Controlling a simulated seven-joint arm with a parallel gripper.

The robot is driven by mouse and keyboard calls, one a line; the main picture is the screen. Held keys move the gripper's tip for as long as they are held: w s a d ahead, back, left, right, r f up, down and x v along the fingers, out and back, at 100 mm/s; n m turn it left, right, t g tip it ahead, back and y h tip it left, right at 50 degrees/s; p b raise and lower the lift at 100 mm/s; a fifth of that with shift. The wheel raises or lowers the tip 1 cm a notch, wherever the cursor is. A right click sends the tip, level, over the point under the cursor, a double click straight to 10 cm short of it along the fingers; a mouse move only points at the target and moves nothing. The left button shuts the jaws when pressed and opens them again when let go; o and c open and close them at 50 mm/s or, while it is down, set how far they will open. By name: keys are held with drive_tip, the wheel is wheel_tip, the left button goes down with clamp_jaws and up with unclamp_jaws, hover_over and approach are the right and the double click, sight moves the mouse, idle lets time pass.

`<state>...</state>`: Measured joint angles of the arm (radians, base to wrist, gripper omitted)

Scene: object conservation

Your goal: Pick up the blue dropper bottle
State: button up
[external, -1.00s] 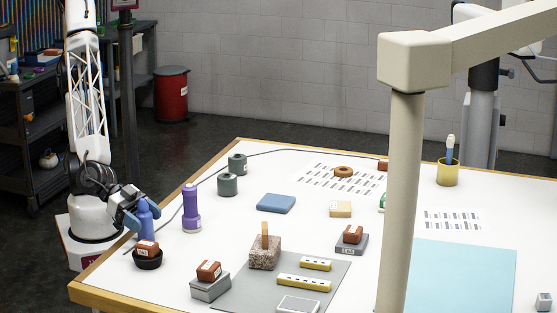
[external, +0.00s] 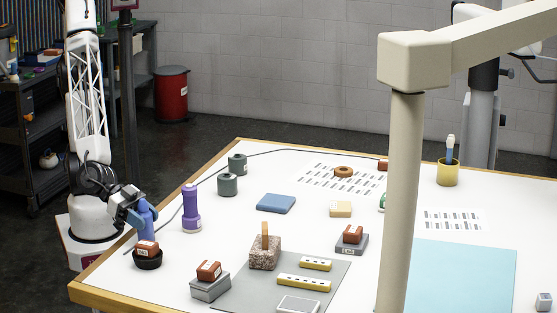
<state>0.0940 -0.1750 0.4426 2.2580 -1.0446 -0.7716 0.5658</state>
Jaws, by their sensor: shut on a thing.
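The blue dropper bottle (external: 147,222) is upright near the left edge of the table, just behind a black round dish with a brown block. My gripper (external: 143,208) is around the upper part of the bottle and shut on it. The fingers hide part of the bottle's top. The dish hides the bottle's base, so I cannot tell whether it touches the table.
The black dish (external: 148,261) with its brown block (external: 147,248) stands right in front of the bottle. A purple bottle (external: 191,211) stands close to the right. Two green cylinders (external: 228,184) are farther back. A grey block (external: 210,287) is at the front.

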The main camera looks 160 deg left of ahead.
sight(142, 204)
drive_tip(key=shift+r, duration=0.1)
drive_tip(key=shift+r, duration=0.4)
wheel_tip(142, 204, up, 3)
drive_tip(key=shift+f, duration=0.1)
drive_tip(key=s+d+r, duration=0.1)
drive_tip(key=s, duration=1.5)
drive_tip(key=shift+d, duration=0.15)
drive_tip(key=shift+r, duration=0.1)
drive_tip(key=shift+r, duration=0.15)
